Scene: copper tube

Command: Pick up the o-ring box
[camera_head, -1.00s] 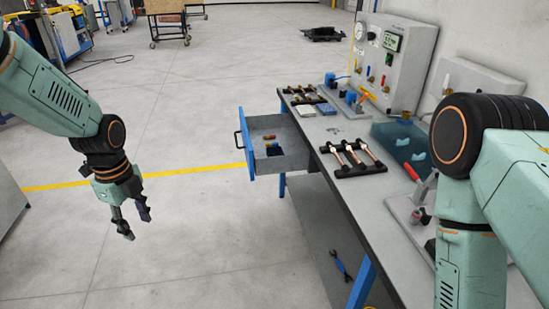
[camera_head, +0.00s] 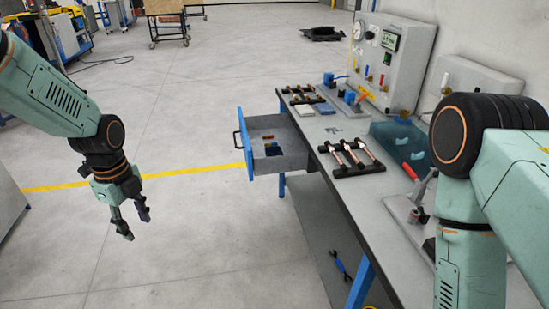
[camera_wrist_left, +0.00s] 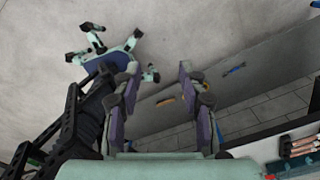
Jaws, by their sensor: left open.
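An open drawer (camera_head: 290,160) with a blue front sticks out from the left side of the workbench.
The workbench (camera_head: 355,210) holds a rack of copper tubes (camera_head: 350,157), a blue transparent bin (camera_head: 400,140), a gauge panel (camera_head: 400,60) and a clamp fixture (camera_head: 412,212). A blue wrench (camera_head: 341,265) lies below the bench. The floor between my left gripper and the drawer is clear.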

